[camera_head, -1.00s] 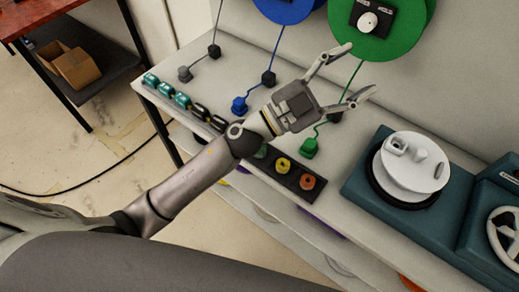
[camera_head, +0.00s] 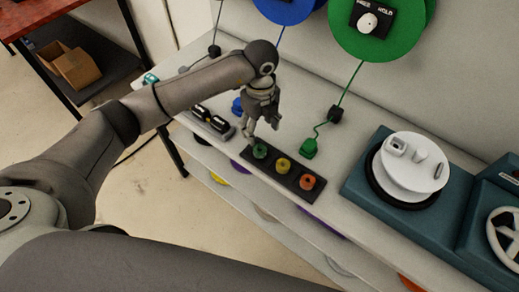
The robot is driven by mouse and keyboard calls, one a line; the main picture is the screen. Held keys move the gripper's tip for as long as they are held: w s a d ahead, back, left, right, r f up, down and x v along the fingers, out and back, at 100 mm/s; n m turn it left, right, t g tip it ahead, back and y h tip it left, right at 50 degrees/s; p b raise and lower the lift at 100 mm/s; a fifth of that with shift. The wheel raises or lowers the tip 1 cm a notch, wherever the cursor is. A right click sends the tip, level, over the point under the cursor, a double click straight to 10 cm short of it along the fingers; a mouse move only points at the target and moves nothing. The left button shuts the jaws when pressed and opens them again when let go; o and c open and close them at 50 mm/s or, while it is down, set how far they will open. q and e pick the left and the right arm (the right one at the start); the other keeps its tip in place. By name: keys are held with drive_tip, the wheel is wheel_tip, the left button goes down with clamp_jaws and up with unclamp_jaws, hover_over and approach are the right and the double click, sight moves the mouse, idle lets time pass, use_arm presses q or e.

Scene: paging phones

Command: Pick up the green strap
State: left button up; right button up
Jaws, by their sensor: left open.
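A small green rolled piece, which looks like the green strap (camera_head: 260,151), sits at the left end of a dark tray (camera_head: 293,180) on the white bench. My left gripper (camera_head: 262,130) points down just above and behind it, open and empty. One fingertip is close to the green piece; I cannot tell whether they touch. My right gripper is not in view.
A yellow roll (camera_head: 284,165) and an orange roll (camera_head: 307,182) share the tray. A green plug (camera_head: 309,148) hangs on a cord from a green reel (camera_head: 385,30). A teal machine with a white disc (camera_head: 411,165) stands to the right.

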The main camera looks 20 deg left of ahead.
use_arm(q)
hover_over(258, 148)
drive_tip(key=f, duration=0.4)
drive_tip(key=shift+d+f+p, duration=0.2)
drive_tip(key=shift+d+p, duration=0.1)
drive_tip(key=shift+p, duration=0.1)
drive_tip(key=f, duration=0.1)
drive_tip(key=f+p, duration=0.1)
drive_tip(key=f, duration=0.1)
drive_tip(key=f+p, duration=0.1)
drive_tip(key=f, duration=0.1)
drive_tip(key=shift+w+a+f, duration=0.1)
drive_tip(key=shift+a+f, duration=0.05)
drive_tip(key=shift+a, duration=0.1)
drive_tip(key=c, duration=0.8)
